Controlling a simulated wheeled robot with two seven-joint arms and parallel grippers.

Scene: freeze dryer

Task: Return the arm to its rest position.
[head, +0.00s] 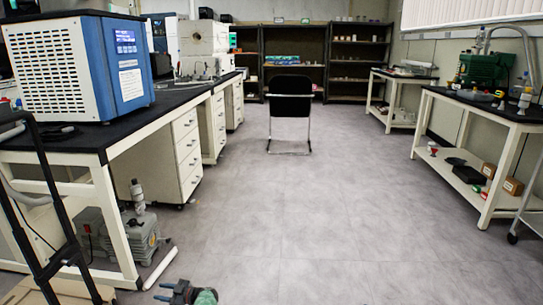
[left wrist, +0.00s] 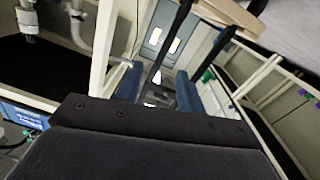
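My left gripper (head: 172,292) shows at the bottom edge of the head view, low over the grey floor. It is small and dark, with a greenish part on its right side, and the frame edge cuts it off. I see nothing held in it, but the gap between its fingers is not clear. My right arm and gripper are not in view.
A black-topped bench (head: 95,133) at left carries the white and blue freeze dryer (head: 130,60). A pump (head: 135,240) stands beneath it. A black cart frame (head: 60,190) is at near left. A black chair (head: 290,100) stands mid-room; a white bench (head: 480,105) is at right. The central floor is clear.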

